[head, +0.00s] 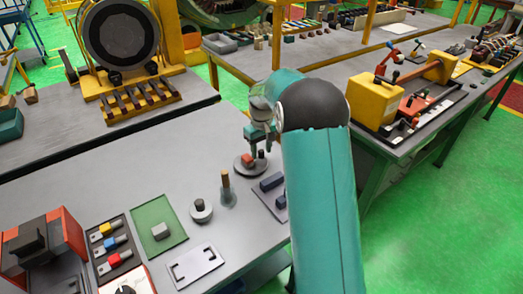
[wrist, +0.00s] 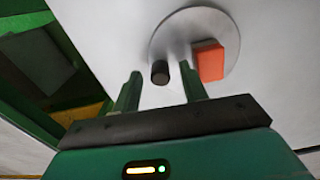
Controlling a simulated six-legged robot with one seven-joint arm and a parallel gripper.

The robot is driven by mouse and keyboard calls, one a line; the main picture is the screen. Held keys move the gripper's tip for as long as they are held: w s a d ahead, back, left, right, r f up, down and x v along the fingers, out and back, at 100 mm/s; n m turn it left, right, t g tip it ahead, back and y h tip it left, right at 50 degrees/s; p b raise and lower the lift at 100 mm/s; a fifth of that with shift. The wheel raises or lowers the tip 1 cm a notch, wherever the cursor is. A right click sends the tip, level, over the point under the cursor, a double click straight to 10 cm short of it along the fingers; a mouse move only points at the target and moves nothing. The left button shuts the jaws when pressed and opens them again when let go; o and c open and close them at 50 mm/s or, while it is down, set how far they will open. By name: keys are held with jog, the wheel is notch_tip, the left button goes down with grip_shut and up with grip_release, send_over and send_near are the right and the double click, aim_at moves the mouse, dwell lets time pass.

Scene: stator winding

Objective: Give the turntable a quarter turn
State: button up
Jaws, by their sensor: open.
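The turntable is a round pale-grey disc (wrist: 190,26) on the light bench top, with an orange-red block (wrist: 208,62) near its right side and a short dark upright peg (wrist: 160,72) near its lower left edge. In the head view the turntable (head: 241,167) shows past my arm, with the block (head: 247,159) on it. My gripper (wrist: 161,74) is open, one green finger on each side of the peg in the wrist view. I cannot tell whether either finger touches it. In the head view my gripper (head: 254,139) is just above the disc, partly hidden by my arm.
On the same bench are a dark tray with blue-grey blocks (head: 281,204), a ringed post (head: 201,214), a glass with a wooden handle (head: 227,198), a green mat (head: 147,218) and a flat metal plate (head: 198,268). The bench behind the disc looks clear.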

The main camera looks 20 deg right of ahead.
notch_tip(320, 180, up, 13)
dwell(0.3)
jog(key=shift+r, duration=0.1)
jog(key=s+a+r+t, duration=0.1)
jog(key=s+a+r, duration=0.4)
jog(key=s, duration=0.2)
jog(key=s+a+r+t, duration=0.2)
jog(key=s+a+r, duration=0.25)
jog(key=s, duration=0.35)
jog(key=s+a+f+t, duration=0.1)
jog(key=s+a, duration=0.1)
jog(key=s, duration=0.7)
jog(key=s+a+f+m+t, duration=0.1)
jog(key=s+a+f, duration=0.1)
jog(key=s, duration=0.7)
jog(key=shift+s+a+f+m+t, duration=0.15)
jog(key=shift+a+f+m+t, duration=0.15)
jog(key=shift+a, duration=0.55)
